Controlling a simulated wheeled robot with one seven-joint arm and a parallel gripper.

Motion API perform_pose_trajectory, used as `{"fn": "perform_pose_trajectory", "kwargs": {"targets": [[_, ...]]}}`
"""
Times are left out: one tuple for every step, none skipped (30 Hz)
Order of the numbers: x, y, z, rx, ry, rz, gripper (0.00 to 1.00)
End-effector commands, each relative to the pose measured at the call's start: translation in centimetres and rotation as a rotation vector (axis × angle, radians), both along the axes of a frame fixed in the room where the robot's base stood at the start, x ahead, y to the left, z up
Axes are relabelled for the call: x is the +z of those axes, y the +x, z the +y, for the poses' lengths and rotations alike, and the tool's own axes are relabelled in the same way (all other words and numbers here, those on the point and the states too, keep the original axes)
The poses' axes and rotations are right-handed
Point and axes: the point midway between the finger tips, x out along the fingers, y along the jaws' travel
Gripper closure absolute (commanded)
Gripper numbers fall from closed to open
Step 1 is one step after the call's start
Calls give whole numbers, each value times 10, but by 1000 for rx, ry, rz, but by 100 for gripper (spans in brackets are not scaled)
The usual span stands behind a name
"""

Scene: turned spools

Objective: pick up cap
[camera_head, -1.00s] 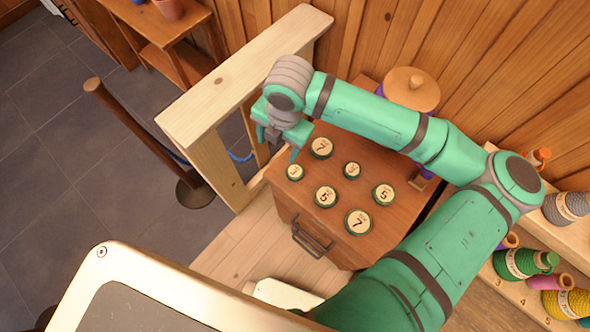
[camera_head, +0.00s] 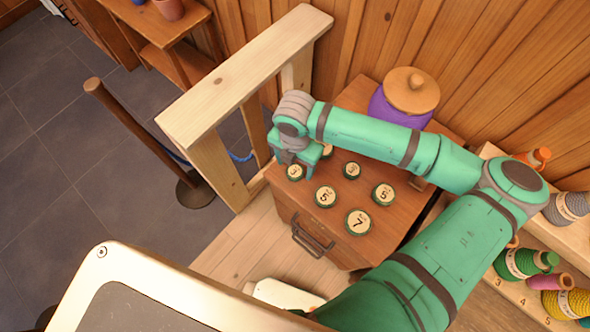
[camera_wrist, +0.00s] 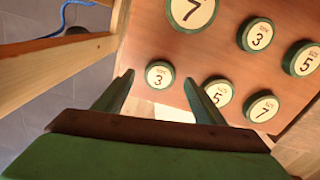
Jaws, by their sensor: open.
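Several round caps with dark green rims and cream numbered faces lie on the wooden cabinet top (camera_head: 345,247). A small cap marked 3 (camera_head: 295,172) is nearest the left edge; it also shows in the wrist view (camera_wrist: 159,75). My gripper (camera_head: 304,165) is open and points down over that side. In the wrist view its two fingers appear on either side of the small 3 cap, and nothing is held. I cannot tell the exact height of the fingertips. A larger 7 cap (camera_wrist: 193,11) is partly hidden by my gripper in the head view.
Other caps close by are a second 3 (camera_head: 352,170), two 5s (camera_head: 325,196) (camera_head: 384,194) and a 7 (camera_head: 358,222). A purple jar with a wooden lid (camera_head: 410,92) stands behind. A pale wooden frame (camera_head: 235,80) rises at the left.

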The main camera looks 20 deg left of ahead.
Motion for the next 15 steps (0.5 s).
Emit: {"fn": "perform_pose_trajectory", "kwargs": {"targets": [[-7,0,0,0,0,1,36],[-10,0,0,0,0,0,36],[-14,0,0,0,0,0,36],[-17,0,0,-1,0,0,36],[-18,0,0,-1,0,-1,36],[-20,0,0,-1,0,-1,36],[-21,1,0,-1,0,-2,36],[-21,1,0,-1,0,-2,36],[-21,1,0,0,0,-2,36],[-21,1,0,0,0,-2,36],[-21,1,0,0,0,-2,36],[-21,1,0,0,0,-2,36],[-21,1,0,0,0,-2,36],[-21,1,0,0,0,-2,41],[-21,0,0,0,1,-2,51]]}}
